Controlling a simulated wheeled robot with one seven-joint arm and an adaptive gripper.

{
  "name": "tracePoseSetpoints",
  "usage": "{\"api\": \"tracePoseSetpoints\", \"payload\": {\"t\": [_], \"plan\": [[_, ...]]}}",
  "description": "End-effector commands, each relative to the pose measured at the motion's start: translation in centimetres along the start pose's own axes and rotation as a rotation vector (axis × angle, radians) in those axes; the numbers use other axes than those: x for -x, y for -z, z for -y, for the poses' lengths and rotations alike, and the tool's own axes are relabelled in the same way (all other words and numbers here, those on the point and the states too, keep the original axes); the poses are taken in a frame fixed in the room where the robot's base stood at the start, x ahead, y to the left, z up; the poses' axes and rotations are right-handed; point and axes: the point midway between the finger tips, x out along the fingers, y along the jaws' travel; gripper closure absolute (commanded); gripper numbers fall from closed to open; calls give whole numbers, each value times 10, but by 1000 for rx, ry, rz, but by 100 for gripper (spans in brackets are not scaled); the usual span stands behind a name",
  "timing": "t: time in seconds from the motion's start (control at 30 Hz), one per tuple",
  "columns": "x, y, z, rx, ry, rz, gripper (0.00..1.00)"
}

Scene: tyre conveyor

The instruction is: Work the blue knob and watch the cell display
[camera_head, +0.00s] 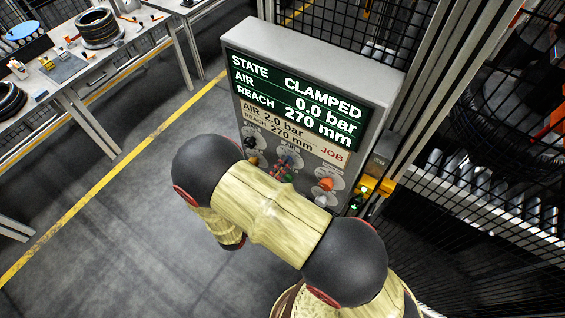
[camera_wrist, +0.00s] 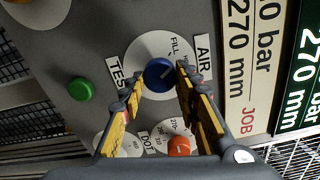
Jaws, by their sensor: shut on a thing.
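The blue knob (camera_wrist: 158,74) sits on a pale round dial marked FILL, beside an AIR label, in the wrist view. My gripper (camera_wrist: 160,78) has one yellow-and-grey finger on each side of the knob and is shut on it. A pale line shows on the knob's face; its exact setting is hard to read. The cell display (camera_head: 295,92) reads STATE CLAMPED, AIR 0.0 bar, REACH 270 mm. Below it, the beige job plate (camera_head: 290,132) reads AIR 2.0 bar, REACH 270 mm. In the head view my arm covers part of the lower panel.
An orange knob (camera_wrist: 179,146) on a millimetre dial and a green button (camera_wrist: 80,89) flank the blue knob. Wire fencing (camera_head: 480,160) stands right of the panel. A workbench (camera_head: 75,65) with tyres is at upper left; the floor between is clear.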

Motion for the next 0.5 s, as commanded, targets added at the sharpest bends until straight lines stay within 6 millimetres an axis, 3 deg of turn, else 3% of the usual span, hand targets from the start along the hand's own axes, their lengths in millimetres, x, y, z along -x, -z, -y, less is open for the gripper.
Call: {"api": "tracePoseSetpoints", "payload": {"t": [0.5], "plan": [[0, -1, 0, 204, -1, 2, 93]]}}
